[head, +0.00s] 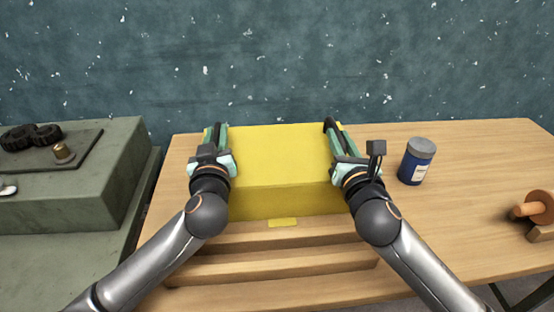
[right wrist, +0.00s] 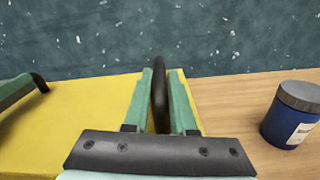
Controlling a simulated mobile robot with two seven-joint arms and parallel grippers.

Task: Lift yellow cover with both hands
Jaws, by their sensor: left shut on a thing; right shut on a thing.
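The yellow cover (head: 280,160) is a box-like block at the middle of the wooden table in the head view. It also fills the lower left of the right wrist view (right wrist: 75,115). My left gripper (head: 217,140) is shut on the cover's left side. My right gripper (head: 336,138) is shut on its right side, and its fingers show in the right wrist view (right wrist: 160,95). A dark handle-like piece (right wrist: 159,92) stands between the right fingers. Whether the cover is clear of what lies under it cannot be told.
Wooden steps or slats (head: 280,264) with a yellow tab (head: 282,222) lie in front of the cover. A blue jar (head: 417,162) with a grey lid stands close on the right. A wooden item (head: 536,208) is at the far right. A green bench (head: 75,200) stands left.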

